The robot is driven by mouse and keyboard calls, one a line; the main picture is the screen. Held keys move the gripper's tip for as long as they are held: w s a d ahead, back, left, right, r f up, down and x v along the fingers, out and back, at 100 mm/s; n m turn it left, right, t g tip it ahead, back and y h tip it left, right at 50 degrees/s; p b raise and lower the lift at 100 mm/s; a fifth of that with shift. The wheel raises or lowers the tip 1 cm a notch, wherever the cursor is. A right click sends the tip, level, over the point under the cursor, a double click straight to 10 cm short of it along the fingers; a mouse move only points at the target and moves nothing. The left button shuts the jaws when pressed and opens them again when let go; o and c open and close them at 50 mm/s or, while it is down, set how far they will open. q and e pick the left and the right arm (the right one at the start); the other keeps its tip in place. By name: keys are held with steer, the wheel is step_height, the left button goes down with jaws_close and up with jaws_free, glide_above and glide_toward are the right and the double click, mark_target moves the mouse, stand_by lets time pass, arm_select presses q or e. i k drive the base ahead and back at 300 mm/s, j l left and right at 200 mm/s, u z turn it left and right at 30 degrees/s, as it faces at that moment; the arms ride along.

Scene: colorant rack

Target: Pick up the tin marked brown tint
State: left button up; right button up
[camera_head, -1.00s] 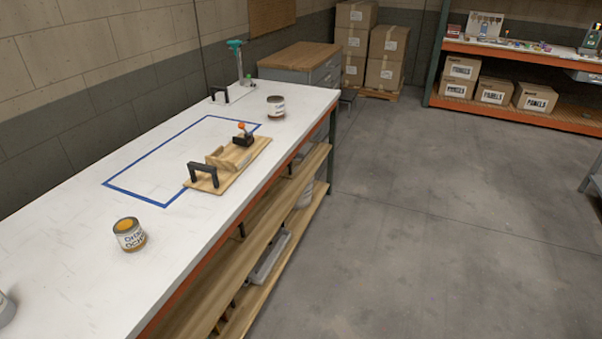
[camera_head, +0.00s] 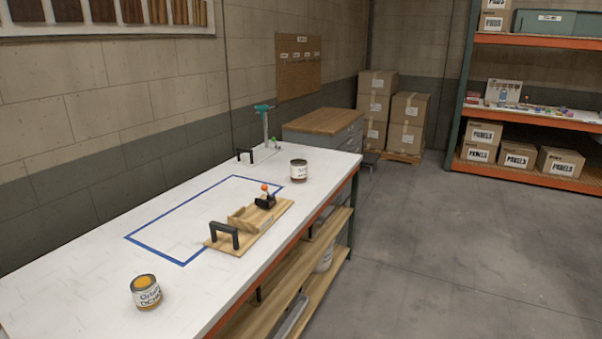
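Two tins stand upright on the white workbench (camera_head: 90,290) in the head view. The nearer tin (camera_head: 146,292) has an orange-yellow top and a pale label whose lettering is too small to read surely. The farther tin (camera_head: 299,171) has a white label and a dark brown band at its base; its lettering cannot be read. I cannot confirm from lettering which tin is marked brown tint. Neither of my grippers is in view.
A wooden jig (camera_head: 250,226) with black handle and orange-knobbed clamp lies between the tins, by a blue tape rectangle (camera_head: 153,253). A teal-topped tool (camera_head: 265,123) stands at the bench's far end. Boxes (camera_head: 407,122) and a shelf rack (camera_head: 545,178) stand beyond. The right floor is clear.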

mark_target(298, 167)
steer(key=i+l+z, duration=0.3)
steer(key=i, duration=0.65)
steer(key=i+z, duration=0.35)
steer(key=i, duration=0.6)
steer(key=i+l+u, duration=0.1)
steer(key=i+u, duration=0.35)
steer(key=i+l+u, duration=0.85)
steer(key=i+j, duration=0.1)
